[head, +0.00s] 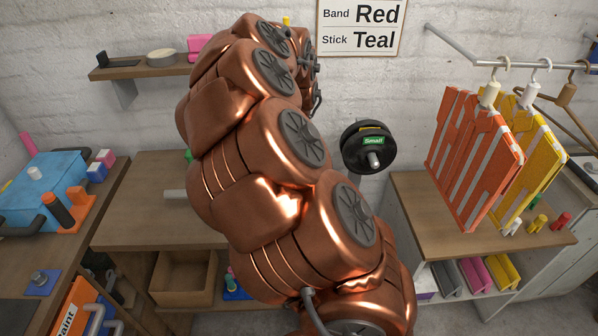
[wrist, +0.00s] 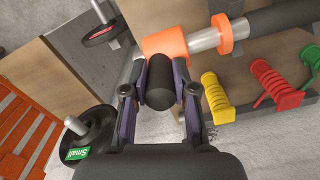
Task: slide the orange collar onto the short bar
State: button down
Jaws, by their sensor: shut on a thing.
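In the wrist view my gripper (wrist: 158,92) is shut on the black stub handle of the orange collar (wrist: 165,44). The collar sits just beyond the fingertips, at the end of the short bar's silver sleeve (wrist: 204,39). The sleeve runs right from the collar to an orange ring (wrist: 229,34), then a black shaft (wrist: 280,19). The collar and sleeve look in line; I cannot tell how far the sleeve is inside. In the head view my arm hides the gripper and collar; a silver bar end (head: 175,193) shows left of the arm.
A black plate labelled Small (head: 368,147) is on a wall peg. A blue case (head: 42,183) stands at left.

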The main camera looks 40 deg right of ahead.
jog(key=shift+w+a, duration=0.55)
jog(key=shift+a, duration=0.2)
jog(key=shift+w+a, duration=0.55)
jog(key=shift+a, duration=0.15)
jog(key=c, duration=0.8)
grip_release()
jog(key=shift+c, duration=0.2)
jog(key=shift+r, duration=0.1)
notch_tip(320, 180, up, 12)
jog(key=shift+a, duration=0.1)
